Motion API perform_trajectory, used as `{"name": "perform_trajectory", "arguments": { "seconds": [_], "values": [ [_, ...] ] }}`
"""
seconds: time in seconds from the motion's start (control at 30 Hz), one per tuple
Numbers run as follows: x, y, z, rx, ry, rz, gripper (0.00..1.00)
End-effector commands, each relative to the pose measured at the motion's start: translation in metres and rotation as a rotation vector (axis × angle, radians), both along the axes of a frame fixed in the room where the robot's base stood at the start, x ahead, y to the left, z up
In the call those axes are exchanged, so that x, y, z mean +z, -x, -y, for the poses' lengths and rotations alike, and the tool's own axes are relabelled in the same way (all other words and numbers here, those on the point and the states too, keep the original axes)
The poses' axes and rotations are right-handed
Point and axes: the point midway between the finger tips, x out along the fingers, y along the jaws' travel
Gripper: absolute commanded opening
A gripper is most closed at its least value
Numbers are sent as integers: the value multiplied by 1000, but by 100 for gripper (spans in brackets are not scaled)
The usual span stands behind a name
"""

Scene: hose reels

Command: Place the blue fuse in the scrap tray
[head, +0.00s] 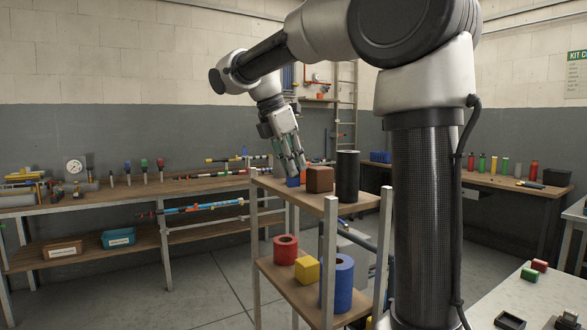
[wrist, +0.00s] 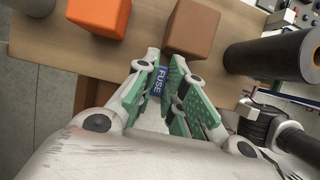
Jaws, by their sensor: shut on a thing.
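The blue fuse (wrist: 159,82), marked FUSE in white, is between the green-padded fingers of my gripper (wrist: 165,68) in the wrist view. The gripper is shut on it, and the fingers partly cover it. In the head view my gripper (head: 296,172) points down at the top shelf (head: 330,204) of a metal-legged rack. A small patch of blue shows by the fingertips there. I cannot tell from the wrist view whether the fuse touches the shelf. No tray is clearly marked as the scrap tray; a small black tray (head: 510,321) lies at the lower right.
A brown block (head: 319,179) and a black cylinder (head: 348,176) stand close to my gripper, and an orange block (wrist: 99,14) is at the left. Labelled brown (head: 62,250) and teal (head: 118,238) bins sit under the left bench. Open floor lies before it.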

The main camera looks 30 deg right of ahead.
Motion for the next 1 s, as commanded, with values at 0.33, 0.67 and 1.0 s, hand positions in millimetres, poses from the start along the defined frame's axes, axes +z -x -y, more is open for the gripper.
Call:
{"name": "perform_trajectory", "arguments": {
  "seconds": [0.33, 0.67, 1.0],
  "values": [
    [-11, 0, 0, 0, 0, 1, 0],
    [-13, 0, 0, 0, 0, 0, 33],
    [-3, 0, -3, 1, 0, 2, 33]
  ]
}}
